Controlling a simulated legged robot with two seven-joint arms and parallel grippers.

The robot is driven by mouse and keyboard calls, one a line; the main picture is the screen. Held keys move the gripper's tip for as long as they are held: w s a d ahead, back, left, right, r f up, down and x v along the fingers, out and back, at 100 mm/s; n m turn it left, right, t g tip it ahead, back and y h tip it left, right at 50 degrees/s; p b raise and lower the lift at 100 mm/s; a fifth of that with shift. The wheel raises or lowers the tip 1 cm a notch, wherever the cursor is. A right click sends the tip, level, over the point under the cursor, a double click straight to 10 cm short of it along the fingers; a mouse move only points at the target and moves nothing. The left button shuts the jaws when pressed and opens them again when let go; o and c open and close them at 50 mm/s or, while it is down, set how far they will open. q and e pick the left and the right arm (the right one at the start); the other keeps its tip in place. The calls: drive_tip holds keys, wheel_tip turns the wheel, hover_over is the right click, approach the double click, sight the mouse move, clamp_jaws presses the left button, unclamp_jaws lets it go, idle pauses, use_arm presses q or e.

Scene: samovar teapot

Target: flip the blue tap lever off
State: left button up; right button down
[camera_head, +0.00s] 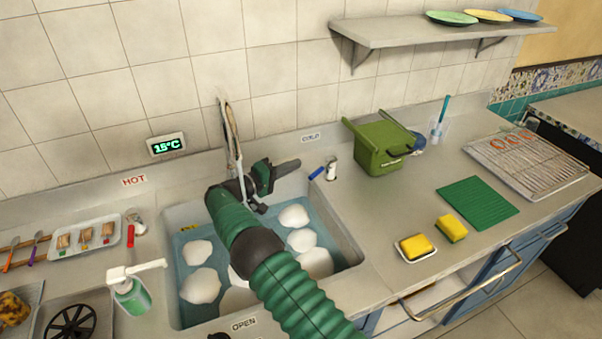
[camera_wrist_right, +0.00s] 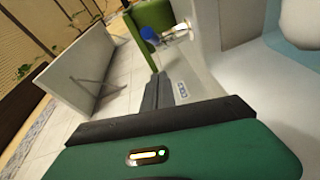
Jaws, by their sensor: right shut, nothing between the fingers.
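The blue tap lever (camera_head: 316,173) sits on the small metal cold tap (camera_head: 331,168) at the back right corner of the sink, below the COLD label (camera_head: 311,137). In the head view the lever points toward the left and front. In the right wrist view the blue lever (camera_wrist_right: 155,27) shows near the top, in front of the green bin. My right gripper (camera_head: 290,166) is shut and empty, just left of the lever and apart from it. Its dark fingers also show in the right wrist view (camera_wrist_right: 155,92). My left gripper is not in view.
The sink (camera_head: 350,250) holds water and several white mounds. The faucet (camera_head: 230,140) rises behind my right arm. A green bin (camera_head: 382,148) stands right of the cold tap. A red lever (camera_head: 130,236) is at the left. A soap bottle (camera_head: 131,296) stands at the front left.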

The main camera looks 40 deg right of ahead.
sight(322, 168)
drive_tip(key=s, duration=0.3)
drive_tip(key=shift+s+d+f, duration=0.3)
drive_tip(key=shift+s+f, duration=0.1)
